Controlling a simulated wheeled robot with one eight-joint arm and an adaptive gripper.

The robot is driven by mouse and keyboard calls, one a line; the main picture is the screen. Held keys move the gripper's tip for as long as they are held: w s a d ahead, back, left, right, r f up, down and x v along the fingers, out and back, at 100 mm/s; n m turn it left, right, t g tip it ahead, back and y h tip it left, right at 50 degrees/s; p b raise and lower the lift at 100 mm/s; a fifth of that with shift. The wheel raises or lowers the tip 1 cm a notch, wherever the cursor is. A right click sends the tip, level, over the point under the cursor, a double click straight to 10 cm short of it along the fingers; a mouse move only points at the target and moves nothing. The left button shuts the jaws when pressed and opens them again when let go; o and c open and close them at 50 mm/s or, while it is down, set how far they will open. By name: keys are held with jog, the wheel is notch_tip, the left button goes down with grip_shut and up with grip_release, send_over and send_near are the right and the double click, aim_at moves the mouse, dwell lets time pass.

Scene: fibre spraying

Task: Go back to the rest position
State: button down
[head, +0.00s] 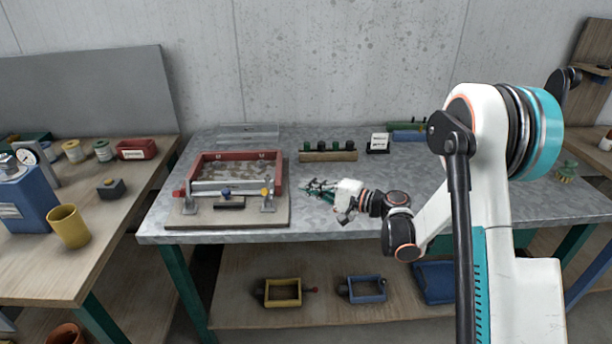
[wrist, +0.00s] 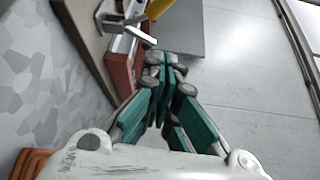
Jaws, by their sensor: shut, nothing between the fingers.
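My gripper (head: 312,188) is above the metal table (head: 385,215), just right of the red-framed fixture. Its teal fingers are closed together and empty in the wrist view (wrist: 165,75). The red frame (head: 281,170) sits on a flat base board (head: 240,222) with clamps at its front corners. In the wrist view, part of the red frame (wrist: 122,68) shows beyond the fingers, with a metal clamp (wrist: 110,18) near it. The gripper looks apart from the frame.
A wooden rack (head: 328,156) with dark pieces and a small white sign (head: 379,141) stand at the back. A wooden bench at left holds a yellow cup (head: 69,227) and a blue tank (head: 27,198).

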jog(key=s+d+r+n+g+h, duration=0.1)
jog(key=s+r+n+g+h, duration=0.15)
jog(key=s+r+h, duration=0.6)
jog(key=s+d+n+h, duration=0.1)
jog(key=s+d, duration=0.3)
jog(key=s, duration=0.5)
jog(key=s+d+n+h, duration=0.2)
jog(key=s+d+h, duration=0.1)
jog(key=s, duration=0.6)
jog(key=s+d+n+h, duration=0.2)
jog(key=s+d, duration=0.2)
jog(key=s, duration=0.6)
jog(key=shift+d+r, duration=0.2)
jog(key=shift+d, duration=0.1)
